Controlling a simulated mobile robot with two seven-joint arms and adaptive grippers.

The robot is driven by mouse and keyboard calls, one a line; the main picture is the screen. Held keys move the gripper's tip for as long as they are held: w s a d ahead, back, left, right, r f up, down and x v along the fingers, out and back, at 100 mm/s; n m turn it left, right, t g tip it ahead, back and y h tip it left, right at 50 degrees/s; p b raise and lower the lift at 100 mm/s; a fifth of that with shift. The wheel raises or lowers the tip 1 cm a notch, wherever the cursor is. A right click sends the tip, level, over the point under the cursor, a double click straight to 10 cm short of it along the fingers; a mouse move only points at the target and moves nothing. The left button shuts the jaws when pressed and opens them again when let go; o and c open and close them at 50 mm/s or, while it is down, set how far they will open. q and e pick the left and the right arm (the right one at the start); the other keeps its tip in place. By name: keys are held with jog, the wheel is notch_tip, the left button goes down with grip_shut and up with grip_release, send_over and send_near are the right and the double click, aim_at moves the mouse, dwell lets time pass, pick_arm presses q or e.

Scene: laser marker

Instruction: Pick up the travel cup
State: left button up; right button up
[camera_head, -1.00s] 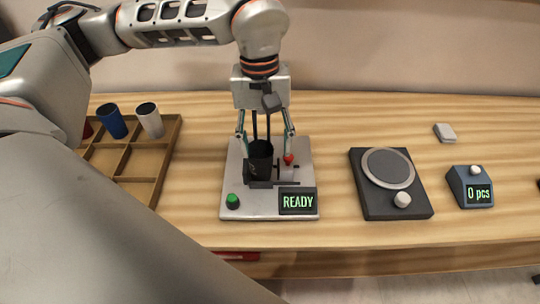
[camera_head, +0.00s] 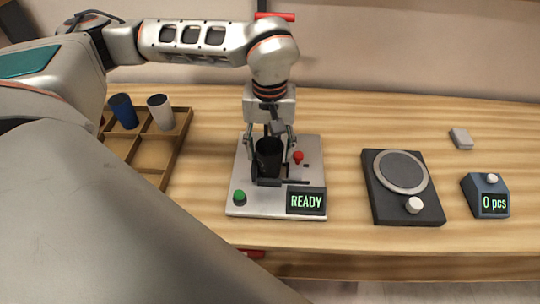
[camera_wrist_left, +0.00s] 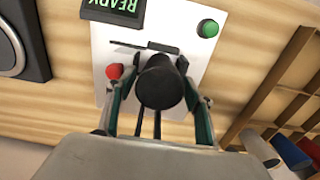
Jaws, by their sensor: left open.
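A black travel cup (camera_head: 268,157) stands upright in the marker fixture on the white laser marker plate (camera_head: 240,190). In the left wrist view the cup (camera_wrist_left: 160,84) shows end-on between the fingers. My left gripper (camera_head: 269,148) is above the plate, pointing down, with its open fingers on either side of the cup. In the left wrist view there is a visible gap between the left gripper (camera_wrist_left: 158,108) fingers and the cup. My right gripper does not show.
The marker has a green button (camera_head: 239,196), a red knob (camera_head: 298,157) and a READY display (camera_head: 306,201). A wooden tray (camera_head: 152,150) at left holds a blue cup (camera_head: 123,111) and a white cup (camera_head: 161,112).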

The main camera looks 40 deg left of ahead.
pick_arm(q)
jog(key=c, duration=0.5)
jog(key=shift+r, duration=0.1)
jog(key=shift+r+p, duration=1.2)
jog(key=shift+r, duration=8.75)
